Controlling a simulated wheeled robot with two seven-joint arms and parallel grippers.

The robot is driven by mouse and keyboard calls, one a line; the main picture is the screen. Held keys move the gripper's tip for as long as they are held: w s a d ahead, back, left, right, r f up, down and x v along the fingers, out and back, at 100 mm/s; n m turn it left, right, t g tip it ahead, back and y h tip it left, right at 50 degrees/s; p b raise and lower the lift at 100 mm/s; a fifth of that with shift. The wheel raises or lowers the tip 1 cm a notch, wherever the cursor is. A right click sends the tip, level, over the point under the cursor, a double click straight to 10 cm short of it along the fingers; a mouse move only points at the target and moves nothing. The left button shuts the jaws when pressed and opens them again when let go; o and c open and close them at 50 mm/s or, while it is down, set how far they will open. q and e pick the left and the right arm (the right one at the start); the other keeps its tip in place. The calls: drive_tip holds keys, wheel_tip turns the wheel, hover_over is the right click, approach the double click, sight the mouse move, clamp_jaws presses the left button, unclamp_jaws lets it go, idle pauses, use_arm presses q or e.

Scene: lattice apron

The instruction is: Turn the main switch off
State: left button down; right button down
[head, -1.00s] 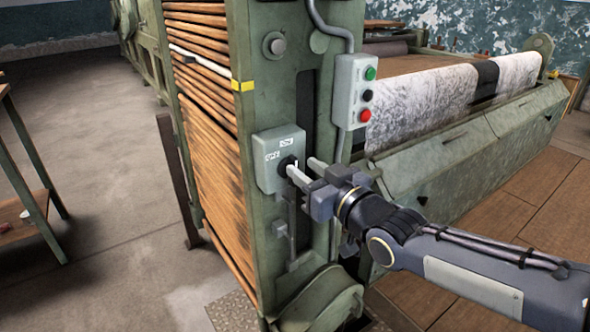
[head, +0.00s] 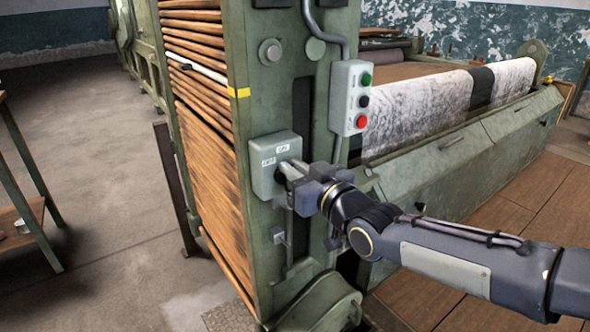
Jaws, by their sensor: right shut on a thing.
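The main switch is a pale grey-green box (head: 264,172) on the green machine post, with small white labels on its face. My right gripper (head: 287,169) reaches in from the right. Its fingers are at the front of the box, shut on the switch's dark knob, which they mostly hide. The knob's exact angle cannot be made out. My left gripper is not in view.
A control box (head: 350,98) with green, black and red buttons sits on the post above my right arm. The green machine post (head: 244,60) has wooden slats (head: 207,170) on its left. A wooden table (head: 22,215) stands at the far left. Open floor lies between.

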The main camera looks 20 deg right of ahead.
drive_tip(key=shift+f, duration=0.15)
drive_tip(key=n+b, duration=0.1)
drive_tip(key=n, duration=0.1)
drive_tip(key=a+n+b, duration=0.1)
drive_tip(key=n, duration=0.1)
drive_tip(key=n+b, duration=0.1)
drive_tip(key=n, duration=0.1)
drive_tip(key=shift+s+a+f, duration=0.15)
drive_tip(key=shift+s+f, duration=0.1)
drive_tip(key=n, duration=0.3)
drive_tip(key=shift+s+a+f+n, duration=0.1)
drive_tip(key=shift+a+f+n, duration=0.15)
drive_tip(key=shift+a+n, duration=0.05)
drive_tip(key=n, duration=0.2)
drive_tip(key=shift+a+f+n, duration=0.15)
drive_tip(key=shift+f+n, duration=0.1)
drive_tip(key=shift+n, duration=0.05)
drive_tip(key=n, duration=0.2)
drive_tip(key=f+n, duration=0.1)
drive_tip(key=n, duration=0.2)
drive_tip(key=shift+s+a+n+b, duration=0.1)
drive_tip(key=shift+a+n+b, duration=0.05)
drive_tip(key=shift+n+b, duration=0.15)
